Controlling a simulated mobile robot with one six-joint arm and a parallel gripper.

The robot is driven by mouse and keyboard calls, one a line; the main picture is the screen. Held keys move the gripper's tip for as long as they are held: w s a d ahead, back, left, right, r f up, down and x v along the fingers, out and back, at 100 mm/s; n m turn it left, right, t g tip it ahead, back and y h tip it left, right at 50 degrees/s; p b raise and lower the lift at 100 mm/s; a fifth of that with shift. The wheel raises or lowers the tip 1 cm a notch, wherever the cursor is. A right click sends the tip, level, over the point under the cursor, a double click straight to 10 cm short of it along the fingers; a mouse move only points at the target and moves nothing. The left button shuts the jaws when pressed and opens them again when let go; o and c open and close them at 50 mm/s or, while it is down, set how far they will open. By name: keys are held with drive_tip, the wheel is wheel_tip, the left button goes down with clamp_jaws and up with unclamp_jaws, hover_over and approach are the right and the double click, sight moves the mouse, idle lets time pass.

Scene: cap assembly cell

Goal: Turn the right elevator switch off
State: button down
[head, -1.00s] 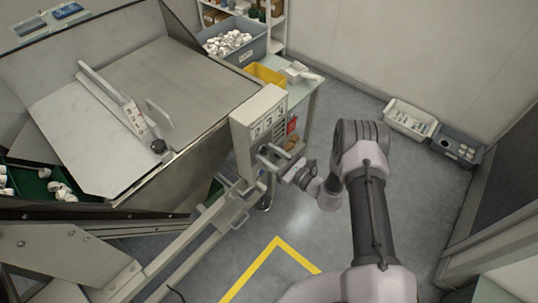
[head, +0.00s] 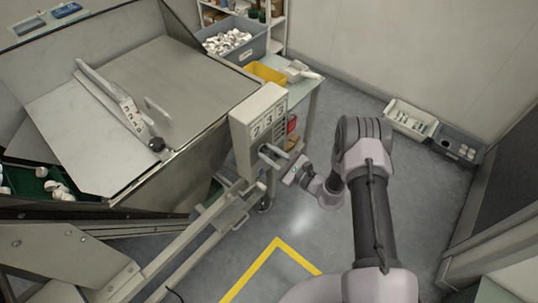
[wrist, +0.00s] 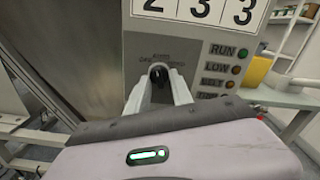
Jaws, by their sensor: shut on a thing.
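A grey control box (head: 258,118) with a number display stands at the side of the hopper. The wrist view shows its front, with a black rotary switch knob (wrist: 157,73) below the digits and small, hard-to-read labels around it. My gripper (wrist: 158,78) has its two pale fingers on either side of the knob and is shut on it.
Indicator lamps (wrist: 236,68) labelled RUN, LOW and others sit right of the knob. A sloped metal rail (head: 190,243) runs below the box. A yellow bin (head: 265,73) and a grey bin of white caps (head: 236,43) stand behind.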

drive_tip(key=n+b, duration=0.1)
drive_tip(key=n, duration=0.3)
drive_tip(key=shift+n+b, duration=0.3)
drive_tip(key=shift+n, duration=0.1)
drive_tip(key=shift+w, duration=0.1)
idle(0.4)
drive_tip(key=c, duration=1.1)
unclamp_jaws()
drive_tip(key=shift+d, duration=0.1)
drive_tip(key=shift+c, duration=0.2)
drive_tip(key=p+v, duration=0.3)
drive_tip(key=v, duration=1.4)
drive_tip(key=shift+d, duration=0.15)
